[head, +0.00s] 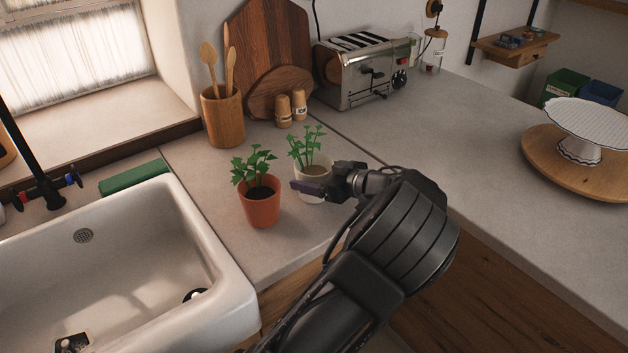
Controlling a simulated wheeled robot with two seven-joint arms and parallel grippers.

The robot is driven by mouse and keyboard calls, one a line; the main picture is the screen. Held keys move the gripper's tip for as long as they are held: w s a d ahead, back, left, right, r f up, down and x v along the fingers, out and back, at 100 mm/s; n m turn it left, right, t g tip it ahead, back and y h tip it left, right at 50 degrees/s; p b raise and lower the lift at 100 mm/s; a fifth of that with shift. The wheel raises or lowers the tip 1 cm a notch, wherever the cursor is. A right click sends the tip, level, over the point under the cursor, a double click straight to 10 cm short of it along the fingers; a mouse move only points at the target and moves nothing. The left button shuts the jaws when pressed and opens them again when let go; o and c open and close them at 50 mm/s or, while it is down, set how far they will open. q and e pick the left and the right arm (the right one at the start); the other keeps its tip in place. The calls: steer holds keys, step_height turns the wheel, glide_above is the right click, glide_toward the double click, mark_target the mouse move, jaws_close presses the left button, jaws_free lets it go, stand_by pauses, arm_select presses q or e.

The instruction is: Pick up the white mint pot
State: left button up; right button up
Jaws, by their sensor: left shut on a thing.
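The white mint pot (318,170) with green leaves stands upright on the grey counter, right of a terracotta pot. My left gripper (309,190) is at the front of the white pot and shut on it. The gripper and wrist hide part of the pot's front and right side. I cannot tell whether the pot's base touches the counter. My right gripper is not in view.
The terracotta pot (261,206) with a green plant stands close on the left. Behind are two wooden shakers (284,111), a utensil holder (223,116), cutting boards (262,50) and a toaster (362,75). A white sink (215,265) lies left. The right counter has free room before a cake stand (580,150).

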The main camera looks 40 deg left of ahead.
mark_target(302, 140)
arm_select(q)
steer(key=shift+r, duration=0.1)
step_height(302, 140, up, 9)
steer(key=shift+r+b, duration=0.15)
steer(key=shift+b, duration=0.65)
steer(key=shift+r, duration=0.3)
